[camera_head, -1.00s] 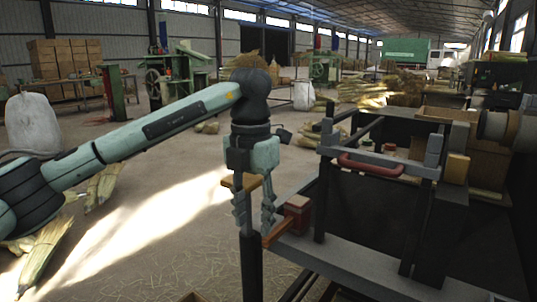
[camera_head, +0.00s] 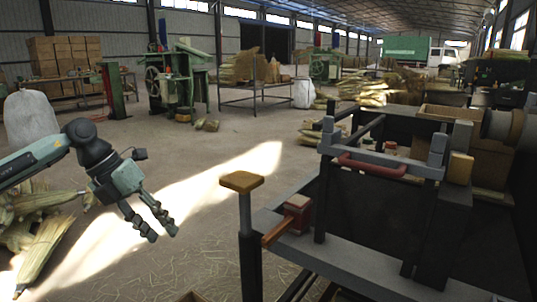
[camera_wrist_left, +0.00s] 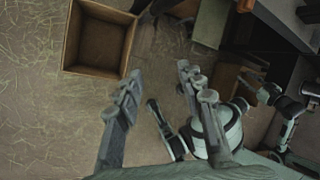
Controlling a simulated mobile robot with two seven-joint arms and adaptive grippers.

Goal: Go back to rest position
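My left gripper (camera_head: 162,232) hangs at the left in the head view, over the floor and clear of the machine. Its fingers point down and to the right. It also shows in the left wrist view (camera_wrist_left: 158,74), where the two fingers stand apart with nothing between them. Parts of my own body and what looks like my right arm (camera_wrist_left: 285,110) show at the lower right of the wrist view. My right gripper's fingers are too small and dark there to judge, and the head view does not show them.
The broom machine (camera_head: 390,215) with its red handle (camera_head: 372,166) fills the right side. A post with a yellow-brown top (camera_head: 241,181) and a red block (camera_head: 297,212) stand at its near edge. Straw bundles (camera_head: 45,245) lie at far left. An open wooden box (camera_wrist_left: 100,38) stands on the floor.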

